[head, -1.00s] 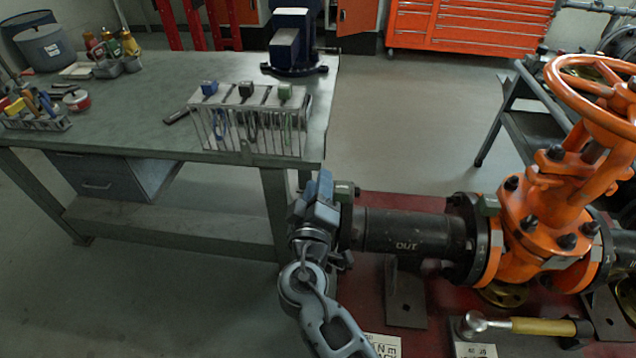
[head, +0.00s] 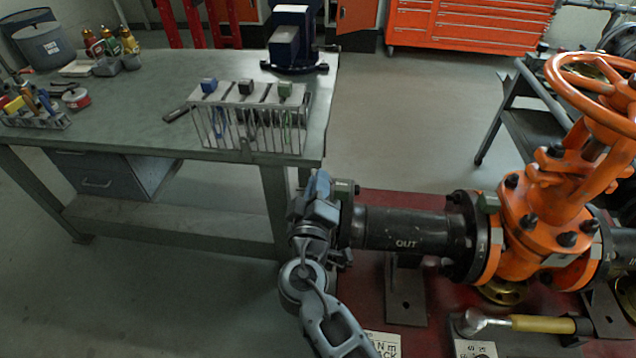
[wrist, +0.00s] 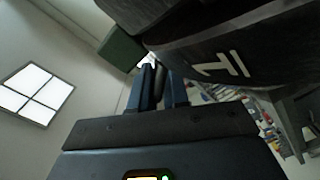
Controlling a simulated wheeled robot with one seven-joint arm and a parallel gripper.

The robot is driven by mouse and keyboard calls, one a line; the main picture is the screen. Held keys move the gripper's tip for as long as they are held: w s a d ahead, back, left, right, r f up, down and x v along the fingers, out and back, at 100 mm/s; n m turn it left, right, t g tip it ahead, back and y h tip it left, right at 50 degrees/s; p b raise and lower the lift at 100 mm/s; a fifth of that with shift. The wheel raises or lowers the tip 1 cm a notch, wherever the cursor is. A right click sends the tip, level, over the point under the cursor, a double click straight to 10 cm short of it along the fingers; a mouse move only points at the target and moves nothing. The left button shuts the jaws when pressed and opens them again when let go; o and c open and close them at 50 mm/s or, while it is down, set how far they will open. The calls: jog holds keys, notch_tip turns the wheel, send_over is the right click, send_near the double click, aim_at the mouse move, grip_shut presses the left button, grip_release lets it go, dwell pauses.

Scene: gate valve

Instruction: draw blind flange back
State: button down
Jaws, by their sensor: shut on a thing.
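The black outlet pipe marked OUT (head: 405,229) lies level, left of the orange gate valve (head: 545,225). A dark flange (head: 347,225) sits at its left end with a green block (head: 343,187) on top. My gripper (head: 328,196) is at this end, on the flange's left side, and hides much of it. In the wrist view my gripper (wrist: 163,82) is shut on a small dark part, taken as the blind flange's edge or grip. A large dark body with a white letter (wrist: 225,68) fills the upper right. I cannot tell whether a gap separates the flange faces.
A grey workbench (head: 130,110) with a wire rack (head: 250,120) stands close behind my gripper on the left. The floor left of my arm is clear.

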jog(key=shift+w+r, duration=0.15)
jog(key=shift+r, duration=0.05)
jog(key=shift+a+r+b, duration=0.15)
jog(key=shift+a+b, duration=0.4)
jog(key=shift+b, duration=0.4)
jog(key=c, duration=1.2)
grip_release()
jog(key=shift+c, duration=0.2)
jog(key=shift+f, duration=0.2)
jog(key=s+b, duration=0.1)
jog(key=s, duration=0.7)
